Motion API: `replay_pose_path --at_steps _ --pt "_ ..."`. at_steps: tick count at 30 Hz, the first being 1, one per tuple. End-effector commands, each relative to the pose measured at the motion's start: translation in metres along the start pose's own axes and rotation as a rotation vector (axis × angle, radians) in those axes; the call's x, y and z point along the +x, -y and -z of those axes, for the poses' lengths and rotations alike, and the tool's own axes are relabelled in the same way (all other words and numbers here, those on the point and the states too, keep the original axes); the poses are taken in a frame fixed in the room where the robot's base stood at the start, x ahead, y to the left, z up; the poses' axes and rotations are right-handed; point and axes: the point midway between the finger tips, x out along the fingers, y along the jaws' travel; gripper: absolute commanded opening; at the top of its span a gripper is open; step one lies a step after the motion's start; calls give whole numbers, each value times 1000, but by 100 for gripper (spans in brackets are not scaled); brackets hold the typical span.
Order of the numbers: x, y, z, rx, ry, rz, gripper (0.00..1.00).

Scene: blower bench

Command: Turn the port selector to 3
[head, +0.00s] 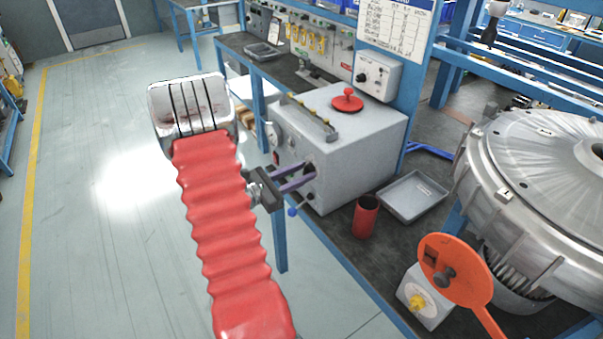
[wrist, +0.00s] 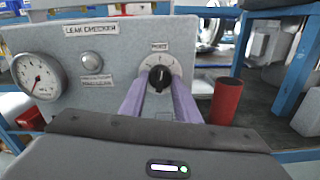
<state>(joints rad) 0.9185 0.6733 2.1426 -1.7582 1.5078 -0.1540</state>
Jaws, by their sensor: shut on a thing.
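The port selector is a black knob (wrist: 159,78) on a pale round dial under a "PORT" label, on the front of the grey leak checker box (wrist: 115,55). My gripper (wrist: 160,85) has its two purple fingers on either side of the knob, shut on it. In the head view, my gripper (head: 308,172) reaches the front of the leak checker (head: 365,150), where the fingers mostly hide the knob. The dial's marks are too small to read, and I cannot tell which number the knob points to.
A pressure gauge (wrist: 37,75) and a round button (wrist: 90,61) are left of the dial. A red cup (head: 365,216) and a grey tray (head: 412,197) stand right of the box. An orange paddle-shaped thing (head: 455,268) and a large metal blower housing (head: 540,165) are farther right.

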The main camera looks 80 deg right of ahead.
Motion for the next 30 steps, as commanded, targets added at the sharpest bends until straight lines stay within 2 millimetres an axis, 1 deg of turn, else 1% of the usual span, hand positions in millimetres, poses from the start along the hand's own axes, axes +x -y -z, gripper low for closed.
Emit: replay_pose_path --at_steps 18,24,30 --pt "-1 0 0 492 0 0 6" --pt "-1 0 0 588 0 1 6" --pt "-1 0 0 630 0 2 6"
